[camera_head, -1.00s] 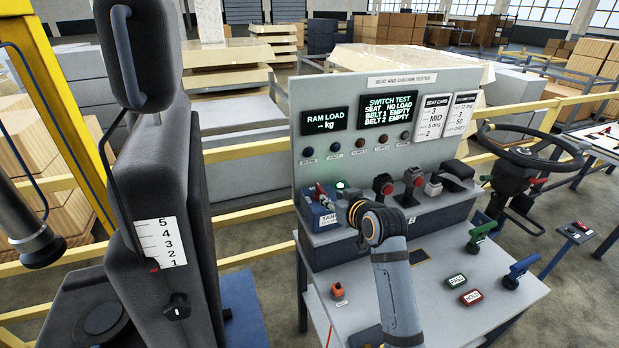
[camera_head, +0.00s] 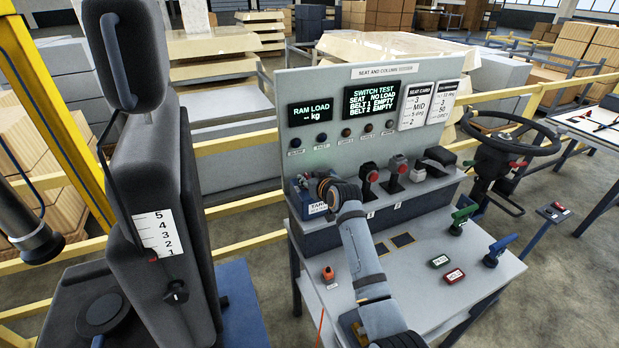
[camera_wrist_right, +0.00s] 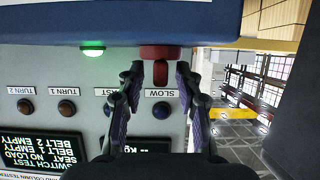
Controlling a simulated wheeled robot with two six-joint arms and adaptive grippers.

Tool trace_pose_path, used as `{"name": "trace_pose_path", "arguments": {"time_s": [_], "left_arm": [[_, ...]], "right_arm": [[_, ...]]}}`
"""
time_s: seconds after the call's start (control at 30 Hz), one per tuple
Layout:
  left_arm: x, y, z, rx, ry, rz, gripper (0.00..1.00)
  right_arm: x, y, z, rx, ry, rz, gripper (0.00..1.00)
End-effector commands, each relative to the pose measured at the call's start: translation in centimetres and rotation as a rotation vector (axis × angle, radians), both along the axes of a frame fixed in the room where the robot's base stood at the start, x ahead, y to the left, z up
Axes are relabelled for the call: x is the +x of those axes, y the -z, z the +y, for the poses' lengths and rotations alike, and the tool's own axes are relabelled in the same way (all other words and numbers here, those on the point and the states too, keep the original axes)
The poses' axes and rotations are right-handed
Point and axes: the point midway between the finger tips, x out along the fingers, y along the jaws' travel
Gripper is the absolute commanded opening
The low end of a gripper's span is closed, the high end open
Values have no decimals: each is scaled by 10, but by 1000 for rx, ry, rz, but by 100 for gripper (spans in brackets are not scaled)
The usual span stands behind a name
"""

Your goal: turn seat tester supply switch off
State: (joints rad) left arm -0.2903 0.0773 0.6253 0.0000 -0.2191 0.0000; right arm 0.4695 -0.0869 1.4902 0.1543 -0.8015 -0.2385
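The seat and column tester (camera_head: 340,135) stands in the middle of the head view, its screen reading seat no load. In the upside-down wrist view, a red switch with a short lever (camera_wrist_right: 160,72) sticks out from a blue box (camera_wrist_right: 200,22). My right gripper (camera_wrist_right: 160,80) is open, one finger on each side of the lever, with gaps visible. A green lamp (camera_wrist_right: 93,47) is lit beside the switch. In the head view my right wrist hides the switch and lamp; the blue box (camera_head: 308,199) partly shows. My left gripper is not in view.
Red-topped controls (camera_head: 369,172) stand on the shelf right of my arm. Green (camera_head: 461,218) and blue (camera_head: 497,250) levers, push buttons (camera_head: 439,261) and an orange knob (camera_head: 328,274) sit on the desk. A dark seat (camera_head: 150,200) stands at left.

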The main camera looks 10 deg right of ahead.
Motion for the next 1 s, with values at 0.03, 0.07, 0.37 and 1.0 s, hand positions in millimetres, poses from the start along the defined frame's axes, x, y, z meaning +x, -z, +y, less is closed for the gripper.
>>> {"name": "trace_pose_path", "arguments": {"time_s": [0.03,0.07,0.37,1.0], "left_arm": [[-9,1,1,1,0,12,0],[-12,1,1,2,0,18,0],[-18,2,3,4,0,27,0],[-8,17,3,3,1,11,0]], "right_arm": [[0,0,0,0,0,0,35],[0,0,0,0,0,0,35],[0,0,0,0,0,1,4],[1,4,-3,-3,-137,0,0]]}}
